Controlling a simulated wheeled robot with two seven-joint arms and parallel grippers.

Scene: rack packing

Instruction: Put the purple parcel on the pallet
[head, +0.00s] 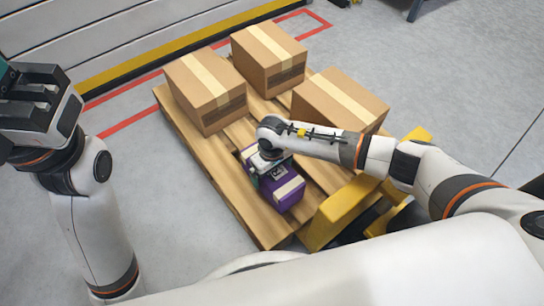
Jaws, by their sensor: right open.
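The purple parcel (292,201) has pale tape and a label, and it lies on the near part of the wooden pallet (222,181). My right gripper (266,168) is at the parcel's far end, open. The wrist and forearm hide part of the parcel and most of the fingers, so I cannot tell whether the fingers touch it. My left gripper (32,100) is raised at the left edge, away from the pallet, and its jaw opening does not show clearly.
Three brown cartons stand on the pallet: one at left (200,92), one at the back (267,58) and one at right (338,103), partly behind my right arm. A yellow pallet jack (340,212) is at the near right. Floor is clear left of the pallet.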

